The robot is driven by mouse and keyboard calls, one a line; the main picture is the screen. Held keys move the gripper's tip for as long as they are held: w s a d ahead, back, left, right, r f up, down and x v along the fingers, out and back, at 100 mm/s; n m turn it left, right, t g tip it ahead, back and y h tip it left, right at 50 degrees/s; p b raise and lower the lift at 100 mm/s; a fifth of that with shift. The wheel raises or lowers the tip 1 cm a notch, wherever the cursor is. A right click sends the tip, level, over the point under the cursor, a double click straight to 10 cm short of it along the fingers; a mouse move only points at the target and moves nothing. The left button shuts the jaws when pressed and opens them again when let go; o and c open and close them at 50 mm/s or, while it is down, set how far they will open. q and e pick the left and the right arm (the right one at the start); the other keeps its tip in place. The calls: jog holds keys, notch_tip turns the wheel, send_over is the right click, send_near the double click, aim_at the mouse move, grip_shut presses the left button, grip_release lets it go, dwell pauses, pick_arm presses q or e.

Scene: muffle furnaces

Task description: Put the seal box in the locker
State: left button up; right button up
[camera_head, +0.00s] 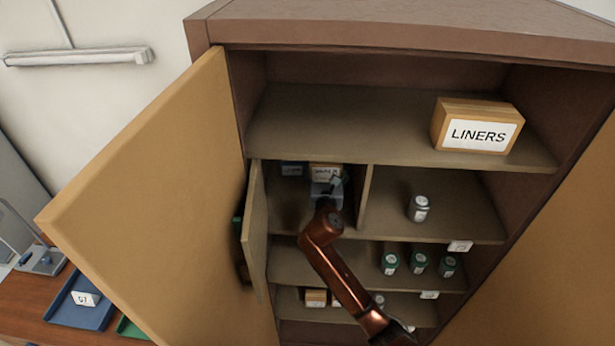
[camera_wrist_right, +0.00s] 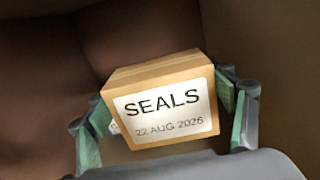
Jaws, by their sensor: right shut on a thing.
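The seal box (camera_wrist_right: 160,100) is a small cardboard box with a white label reading "SEALS 22 AUG 2026". In the right wrist view it sits between the green-padded fingers of my right gripper (camera_wrist_right: 168,108), which is shut on it. In the head view my right gripper (camera_head: 326,190) is inside the small left compartment of the locker (camera_head: 290,215), on the second level, with the box (camera_head: 327,171) just beyond it. The locker's tan doors stand open. Whether the box touches the compartment floor cannot be told. My left gripper is not in view.
A narrow inner door (camera_head: 256,235) stands open at the compartment's left side. A blue-labelled item (camera_head: 293,169) is left of the seal box. A LINERS box (camera_head: 477,126) is on the top shelf.

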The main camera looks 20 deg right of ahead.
aim_at(325, 176)
jog(key=shift+w+d+r, duration=0.2)
jog(key=shift+w+r, duration=0.05)
jog(key=shift+w, duration=0.25)
jog(key=shift+w+d+f, duration=0.1)
jog(key=shift+w+f, duration=0.05)
jog(key=shift+f, duration=0.15)
notch_tip(325, 176, down, 6)
jog(key=shift+f, duration=1.7)
jog(key=shift+f, duration=0.2)
jog(key=o, duration=1.5)
jog(key=shift+c, duration=0.2)
